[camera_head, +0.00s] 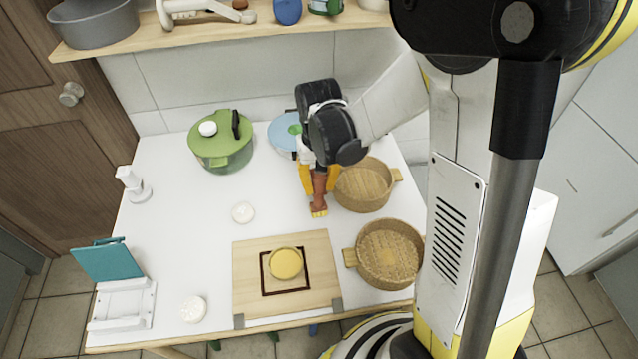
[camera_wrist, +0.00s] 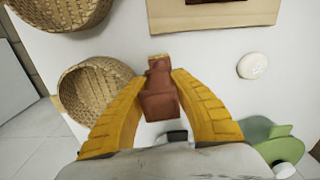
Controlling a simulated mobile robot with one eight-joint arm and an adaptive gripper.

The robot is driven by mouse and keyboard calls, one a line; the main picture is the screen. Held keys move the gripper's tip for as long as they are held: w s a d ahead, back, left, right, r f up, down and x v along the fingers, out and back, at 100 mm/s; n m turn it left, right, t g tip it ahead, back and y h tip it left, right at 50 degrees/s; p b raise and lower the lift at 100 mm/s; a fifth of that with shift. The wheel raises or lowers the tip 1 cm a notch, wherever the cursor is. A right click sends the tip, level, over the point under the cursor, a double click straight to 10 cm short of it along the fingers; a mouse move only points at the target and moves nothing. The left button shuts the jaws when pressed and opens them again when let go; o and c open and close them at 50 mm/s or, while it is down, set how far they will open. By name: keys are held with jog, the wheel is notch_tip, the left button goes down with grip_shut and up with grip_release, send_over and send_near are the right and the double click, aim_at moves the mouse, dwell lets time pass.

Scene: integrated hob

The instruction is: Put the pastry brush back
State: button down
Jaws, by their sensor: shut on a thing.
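The pastry brush (camera_head: 319,191) is reddish brown with a pale yellowish tip. My gripper (camera_head: 319,180) is shut on it, one yellow finger on each side, above the white counter left of the upper basket. In the wrist view the brush (camera_wrist: 160,100) sits between the two yellow fingers of my gripper (camera_wrist: 160,78), with its narrower end pointing away from the wrist. The lower part of the brush is close to the counter in the picture; I cannot tell whether it touches. The upper end is partly hidden by my gripper.
Two woven baskets (camera_head: 362,187) (camera_head: 388,255) stand at the right. A wooden board (camera_head: 325,285) with a yellow round item (camera_head: 286,263) lies in front. A green pot (camera_head: 219,150) and blue-lidded item (camera_head: 282,137) stand behind. White discs (camera_head: 243,212) (camera_head: 193,309) lie left; a shelf (camera_head: 210,36) runs above.

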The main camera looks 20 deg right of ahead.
jog(key=shift+f, duration=0.2)
jog(key=c, duration=1.2)
grip_release()
notch_tip(320, 180, up, 11)
jog(key=p, duration=0.5)
jog(key=shift+a+f, duration=0.1)
jog(key=shift+a, duration=0.05)
jog(key=shift+s+r+n+t, duration=0.2)
jog(key=shift+s+r+t, duration=1)
jog(key=shift+s+r, duration=0.75)
jog(key=shift+s+r+n+t, duration=0.2)
jog(key=shift+s+r+t, duration=1)
jog(key=shift+s+r, duration=0.75)
jog(key=shift+s+r+n+t, duration=0.2)
jog(key=shift+s+r+t, duration=1)
jog(key=shift+s+r, duration=0.75)
